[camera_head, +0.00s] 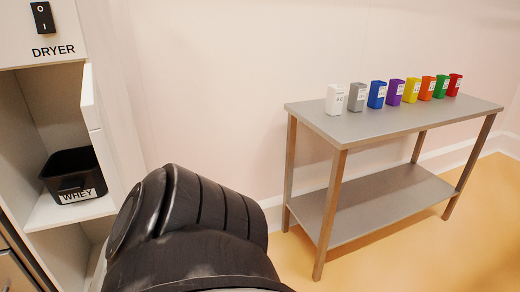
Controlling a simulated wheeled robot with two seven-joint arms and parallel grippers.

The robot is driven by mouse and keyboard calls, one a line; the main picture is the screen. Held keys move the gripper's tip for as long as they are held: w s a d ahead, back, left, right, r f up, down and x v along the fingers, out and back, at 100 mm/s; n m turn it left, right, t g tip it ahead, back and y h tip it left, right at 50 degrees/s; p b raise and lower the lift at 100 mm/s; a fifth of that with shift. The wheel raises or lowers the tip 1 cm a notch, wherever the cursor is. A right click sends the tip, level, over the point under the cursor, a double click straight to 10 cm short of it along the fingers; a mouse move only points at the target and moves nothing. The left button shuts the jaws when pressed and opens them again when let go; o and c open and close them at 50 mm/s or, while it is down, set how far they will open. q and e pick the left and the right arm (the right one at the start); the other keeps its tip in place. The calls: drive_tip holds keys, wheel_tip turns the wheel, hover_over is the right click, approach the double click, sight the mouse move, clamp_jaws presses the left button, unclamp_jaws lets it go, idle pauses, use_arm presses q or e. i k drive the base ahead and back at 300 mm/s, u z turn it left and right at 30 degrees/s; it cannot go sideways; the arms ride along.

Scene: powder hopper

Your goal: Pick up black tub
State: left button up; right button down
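The black tub (70,167) sits upright on a white shelf inside the open cabinet at the left. It is an open-topped box with a white label reading WHEY on its front. A large black part of my own arm fills the bottom middle of the view, to the right of the tub and apart from it. Neither of my grippers can be seen.
A grey metal table (400,120) at the right holds a row of several coloured containers. Orange floor lies free around it.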

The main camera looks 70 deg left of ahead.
sight(74, 176)
drive_tip(key=i, duration=1)
drive_tip(key=u, duration=4.15)
drive_tip(key=i, duration=0.5)
drive_tip(key=u, duration=0.05)
